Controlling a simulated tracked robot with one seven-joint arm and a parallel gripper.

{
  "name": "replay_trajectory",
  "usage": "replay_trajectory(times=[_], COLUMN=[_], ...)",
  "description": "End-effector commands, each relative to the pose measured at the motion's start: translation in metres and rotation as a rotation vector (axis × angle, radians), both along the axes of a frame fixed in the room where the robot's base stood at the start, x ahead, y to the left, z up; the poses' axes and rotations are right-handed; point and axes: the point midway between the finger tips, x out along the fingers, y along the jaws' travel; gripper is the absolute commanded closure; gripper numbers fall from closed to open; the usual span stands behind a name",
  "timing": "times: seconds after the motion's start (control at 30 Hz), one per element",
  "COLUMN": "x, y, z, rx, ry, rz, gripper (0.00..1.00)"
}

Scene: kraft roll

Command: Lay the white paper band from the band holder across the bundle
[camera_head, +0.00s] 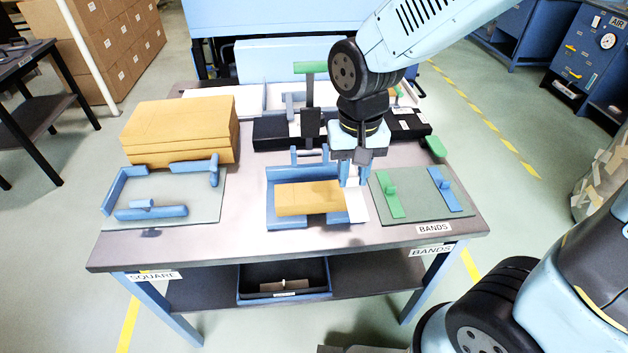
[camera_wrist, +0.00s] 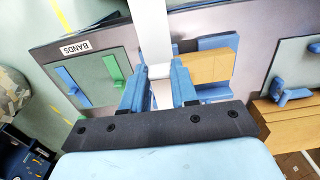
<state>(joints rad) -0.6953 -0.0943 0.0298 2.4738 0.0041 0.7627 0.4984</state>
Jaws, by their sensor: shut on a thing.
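The white paper band (camera_head: 357,206) is gripped by my gripper (camera_head: 354,182) and hangs down below its fingers. The wrist view shows the band as a long white strip (camera_wrist: 152,32) passing between the two blue fingers (camera_wrist: 160,76). The tan bundle (camera_head: 305,199) lies in a blue cradle (camera_head: 283,173), just left of my gripper; it also shows in the wrist view (camera_wrist: 209,66). I cannot tell whether the band touches the cradle. A grey-green mat labelled BANDS (camera_head: 417,207), with a green piece (camera_head: 388,196) and a blue piece (camera_head: 447,192), lies right of my gripper.
A tan stack (camera_head: 180,135) stands at the back left of the table. In front of it is a mat with blue corner stops (camera_head: 152,213). Dark fixtures with an upright green-topped post (camera_head: 310,68) stand behind the cradle. The front table edge is clear.

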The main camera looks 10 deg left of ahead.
Motion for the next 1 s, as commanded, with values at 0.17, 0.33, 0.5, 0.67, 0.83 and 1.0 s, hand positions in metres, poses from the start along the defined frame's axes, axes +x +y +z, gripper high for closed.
replay_trajectory(times=[0.17,0.33,0.5,0.67,0.83,1.0], x=[0.018,0.037,0.056,0.069,0.080,0.086], y=[0.020,0.038,0.055,0.066,0.076,0.081], z=[-0.013,-0.024,-0.038,-0.059,-0.077,-0.085], rx=[-0.003,-0.001,-0.001,-0.003,-0.001,0.000], ry=[0.002,0.002,0.002,0.002,0.002,0.000], rz=[0.010,0.013,0.014,0.013,0.013,0.013], gripper=[1.00,1.00,1.00,1.00,1.00,1.00])
